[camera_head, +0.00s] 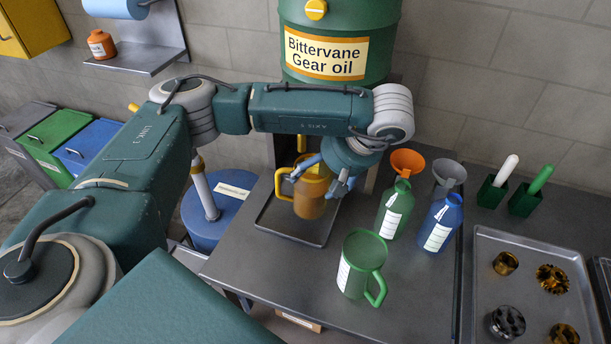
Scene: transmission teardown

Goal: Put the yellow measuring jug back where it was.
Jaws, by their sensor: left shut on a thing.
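The yellow measuring jug (310,199) is upright over the grey drip tray (290,233), in front of the green gear oil drum (338,27). It looks amber, with brownish contents, and its yellow handle (279,186) points left. My left gripper (318,174) reaches down from above and is shut on the jug near its top. The wrist hides part of the rim. I cannot tell whether the jug's base touches the tray. My right gripper is not in view.
A green jug (357,266) stands on the bench, front right of the tray. Green (395,210) and blue (441,224) bottles stand to the right, with orange (407,162) and grey (449,174) funnels by them. A metal tray (530,262) of gears lies farther right. Bench around the green jug is clear.

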